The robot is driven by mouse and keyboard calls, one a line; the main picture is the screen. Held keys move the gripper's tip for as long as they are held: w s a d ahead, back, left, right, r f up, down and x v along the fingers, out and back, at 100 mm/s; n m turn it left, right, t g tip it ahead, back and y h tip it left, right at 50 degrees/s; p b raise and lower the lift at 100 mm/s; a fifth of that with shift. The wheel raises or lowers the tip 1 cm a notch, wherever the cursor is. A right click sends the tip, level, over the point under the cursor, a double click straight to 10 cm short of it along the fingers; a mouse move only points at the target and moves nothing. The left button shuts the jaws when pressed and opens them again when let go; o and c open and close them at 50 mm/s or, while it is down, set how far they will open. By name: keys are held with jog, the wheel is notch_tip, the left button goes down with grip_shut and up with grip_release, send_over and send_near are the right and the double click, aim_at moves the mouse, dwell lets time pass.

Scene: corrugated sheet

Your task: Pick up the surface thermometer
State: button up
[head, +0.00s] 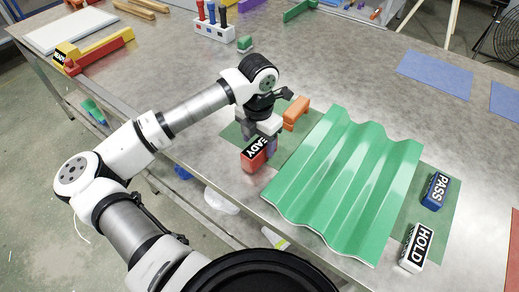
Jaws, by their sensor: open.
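My gripper (258,136) is open and points down over a small green mat (230,133) at the left edge of the corrugated sheet. Its fingers are just behind a red block (253,161) with a white-on-black label that appears to read READY. The block and my gripper hide part of this spot. An orange angled object (296,113) stands just right of my gripper, apart from it. I cannot tell for sure which object is the surface thermometer; what lies between my fingers is hidden.
A green corrugated sheet (345,185) lies right of my gripper. A blue PASS block (436,191) and a white HOLD block (416,247) stand beyond it. A white holder (214,30) with several coloured tools is at the back. The table's front edge is close to my gripper.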

aim_at(259, 144)
jog(key=shift+w+d+f+p, duration=0.15)
jog(key=shift+f+p, duration=0.3)
jog(key=shift+f, duration=0.75)
jog(key=shift+w+a+f+p, duration=0.15)
jog(key=shift+f+p, duration=0.25)
jog(key=shift+f, duration=0.75)
jog(key=shift+d, duration=0.15)
jog(key=c, duration=1.2)
jog(key=shift+r, duration=0.15)
notch_tip(259, 144, up, 20)
jog(key=b, duration=0.4)
